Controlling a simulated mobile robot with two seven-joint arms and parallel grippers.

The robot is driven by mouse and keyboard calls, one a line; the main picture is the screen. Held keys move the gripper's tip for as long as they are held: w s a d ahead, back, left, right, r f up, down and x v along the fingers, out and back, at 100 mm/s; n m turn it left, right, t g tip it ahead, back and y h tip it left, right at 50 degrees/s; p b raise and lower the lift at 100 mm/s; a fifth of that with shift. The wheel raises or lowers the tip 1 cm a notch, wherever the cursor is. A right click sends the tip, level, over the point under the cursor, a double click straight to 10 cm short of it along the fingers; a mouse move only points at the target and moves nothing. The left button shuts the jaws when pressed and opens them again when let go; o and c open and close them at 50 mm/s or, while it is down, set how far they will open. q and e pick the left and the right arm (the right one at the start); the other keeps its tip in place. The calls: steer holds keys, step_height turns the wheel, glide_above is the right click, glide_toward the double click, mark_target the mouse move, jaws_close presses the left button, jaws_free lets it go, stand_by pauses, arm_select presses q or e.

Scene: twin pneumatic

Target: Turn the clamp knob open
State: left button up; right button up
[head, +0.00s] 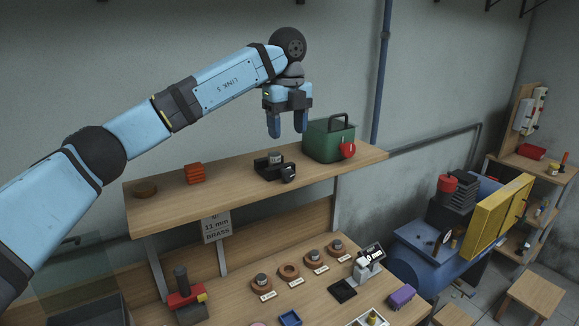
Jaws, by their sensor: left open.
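A small black fixture (268,172) sits on the upper wooden shelf, with a grey cylinder (275,158) in its top and a dark round knob (289,172) on its right front side. This looks like the clamp and its knob, but it is too small to tell how far the knob is turned. My left gripper (287,132) points down with its two blue fingers apart and empty. In the picture it is above the fixture and apart from it. My right gripper is not in view.
A green box (322,141) with a black handle and a red tag (348,150) stands just right of the fixture. Red blocks (194,174) and a brown disc (145,189) lie further left on the shelf (235,180). The lower bench holds rings, a purple box (402,297) and other parts.

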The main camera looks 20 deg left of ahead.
mark_target(287, 170)
arm_select(q)
steer(key=f, duration=0.3)
steer(key=f+p, duration=0.1)
steer(key=f, duration=0.2)
steer(key=f+p, duration=0.1)
steer(key=f, duration=0.3)
steer(key=shift+w+f, duration=0.1)
steer(key=shift+w, duration=0.2)
steer(key=shift+f, duration=0.3)
steer(key=shift+w+f, duration=0.15)
steer(key=shift+f, duration=0.25)
steer(key=c, duration=0.9)
steer(key=t+h+b, duration=0.1)
steer(key=b, duration=0.2)
steer(key=shift+a+f+b, duration=0.1)
steer(key=shift+f+b, duration=0.25)
steer(key=shift+r+t+h+b, duration=0.2)
steer(key=shift+t+h+b, duration=0.1)
steer(key=shift+t+b, duration=0.3)
steer(key=shift+r, duration=0.2)
steer(key=o, duration=0.9)
